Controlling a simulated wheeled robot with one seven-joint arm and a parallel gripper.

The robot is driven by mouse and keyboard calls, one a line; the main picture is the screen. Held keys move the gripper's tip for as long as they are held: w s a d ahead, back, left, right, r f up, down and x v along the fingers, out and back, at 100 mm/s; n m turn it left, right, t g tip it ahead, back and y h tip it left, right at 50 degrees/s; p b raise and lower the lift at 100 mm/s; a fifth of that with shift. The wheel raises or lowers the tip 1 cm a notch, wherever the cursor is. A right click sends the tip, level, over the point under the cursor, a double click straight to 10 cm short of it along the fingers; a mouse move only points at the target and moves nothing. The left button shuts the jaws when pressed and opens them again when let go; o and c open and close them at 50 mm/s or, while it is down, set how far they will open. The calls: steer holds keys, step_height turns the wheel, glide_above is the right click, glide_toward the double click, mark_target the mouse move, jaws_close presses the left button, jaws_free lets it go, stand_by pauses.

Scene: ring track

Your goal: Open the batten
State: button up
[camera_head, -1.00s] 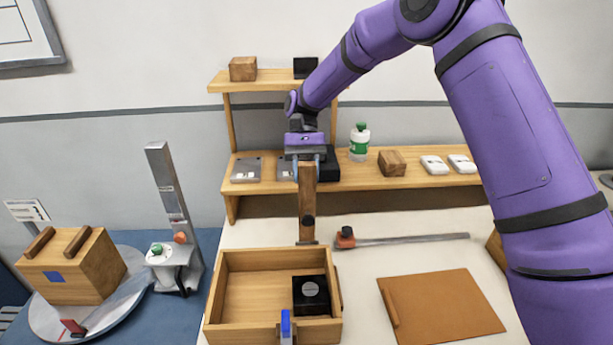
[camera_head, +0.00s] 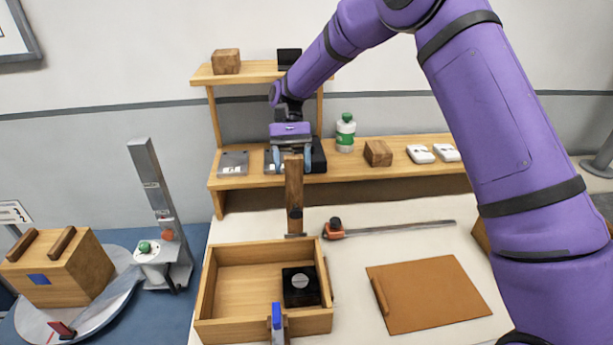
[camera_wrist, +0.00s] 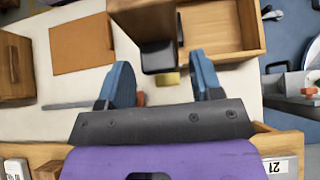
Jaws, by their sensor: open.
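The batten (camera_head: 294,190) is a wooden bar standing upright behind the open wooden box, with a dark knob low on its front. My gripper (camera_head: 292,160) is open at the batten's top end, with a blue finger on each side in the head view. In the wrist view, my gripper (camera_wrist: 163,84) is open, with clear gaps between its fingers and the wooden piece (camera_wrist: 143,18) with a black end beyond them. Whether a finger touches the batten cannot be told.
The wooden box (camera_head: 215,285) holds a black block (camera_head: 301,287). A long bar with an orange-black clamp (camera_head: 334,229) lies to the right, above a brown board (camera_head: 428,293). A shelf (camera_head: 400,172) with several objects stands behind. A lidded wooden box (camera_head: 60,270) sits at left.

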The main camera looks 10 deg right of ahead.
steer(key=r, duration=0.1)
steer(key=s+r, duration=0.1)
steer(key=r, duration=0.1)
steer(key=shift+d, duration=0.15)
steer(key=o, duration=0.4)
steer(key=s+d+r, duration=0.1)
steer(key=s+d, duration=0.2)
steer(key=s, duration=1.1)
steer(key=shift+s+d, duration=0.1)
steer(key=shift+a, duration=0.3)
steer(key=shift+v, duration=2)
steer(key=shift+w+d, duration=0.25)
steer(key=c, duration=0.4)
step_height(320, 180, up, 4)
glide_above(294, 155)
steer(key=d, duration=0.3)
steer(key=shift+s+d, duration=0.15)
steer(key=shift+s, duration=0.05)
